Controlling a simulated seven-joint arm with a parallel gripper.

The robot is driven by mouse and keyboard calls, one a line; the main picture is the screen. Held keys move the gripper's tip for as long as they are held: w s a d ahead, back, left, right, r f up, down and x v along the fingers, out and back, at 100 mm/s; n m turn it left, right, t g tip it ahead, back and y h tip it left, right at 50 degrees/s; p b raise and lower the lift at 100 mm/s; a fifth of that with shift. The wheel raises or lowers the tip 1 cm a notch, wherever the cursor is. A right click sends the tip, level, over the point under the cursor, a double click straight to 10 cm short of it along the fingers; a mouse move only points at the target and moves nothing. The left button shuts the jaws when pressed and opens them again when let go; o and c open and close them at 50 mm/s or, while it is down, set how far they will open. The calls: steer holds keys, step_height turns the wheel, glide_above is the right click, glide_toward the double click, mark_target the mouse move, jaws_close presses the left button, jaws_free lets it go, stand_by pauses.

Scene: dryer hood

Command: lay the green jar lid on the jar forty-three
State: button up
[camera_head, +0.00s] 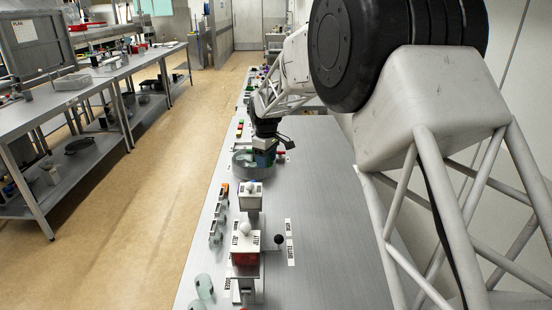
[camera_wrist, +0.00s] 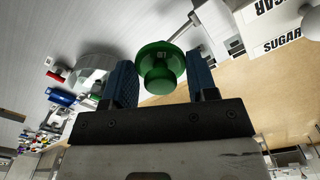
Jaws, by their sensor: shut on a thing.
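A green lid (camera_wrist: 161,62) with a round knob-like end sits between the two blue fingers of my gripper (camera_wrist: 161,75) in the wrist view. My gripper is shut on it and holds it above the bench. In the head view my gripper (camera_head: 263,160) is over a round grey-rimmed vessel (camera_head: 243,170), and the lid cannot be made out there. Clear glass jars (camera_head: 203,286) stand at the near left of the bench. A clear round glass thing (camera_wrist: 93,66) shows left of the lid in the wrist view. I cannot read the number forty-three on any jar.
White-topped labelled dispensers (camera_head: 245,239) stand along the bench (camera_head: 330,220), with a black ball knob (camera_head: 278,239) beside the nearer one. A row of small grey pieces (camera_head: 216,222) lies at the left edge. Small coloured items crowd the far end. The right of the bench is clear.

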steer(key=s+a+r+n, duration=0.2)
steer(key=s+a+n, duration=0.15)
steer(key=s, duration=0.45)
steer(key=s+a+r+n, duration=0.2)
steer(key=s+r+n, duration=0.15)
steer(key=s, duration=0.55)
steer(key=s+f, duration=0.1)
steer(key=f, duration=0.2)
steer(key=s+f+n, duration=0.1)
steer(key=s+f, duration=0.1)
steer(key=f, duration=0.2)
steer(key=s+f+n, duration=0.1)
steer(key=s+f, duration=0.1)
steer(key=f, duration=0.1)
steer(key=shift+d+f, duration=0.15)
steer(key=shift+d, duration=0.1)
steer(key=shift+s+f, duration=0.15)
steer(key=shift+f, duration=0.3)
steer(key=shift+f, duration=0.2)
steer(key=shift+f, duration=1.65)
steer(key=shift+f, duration=1.05)
stand_by(1.4)
steer(key=o, duration=1)
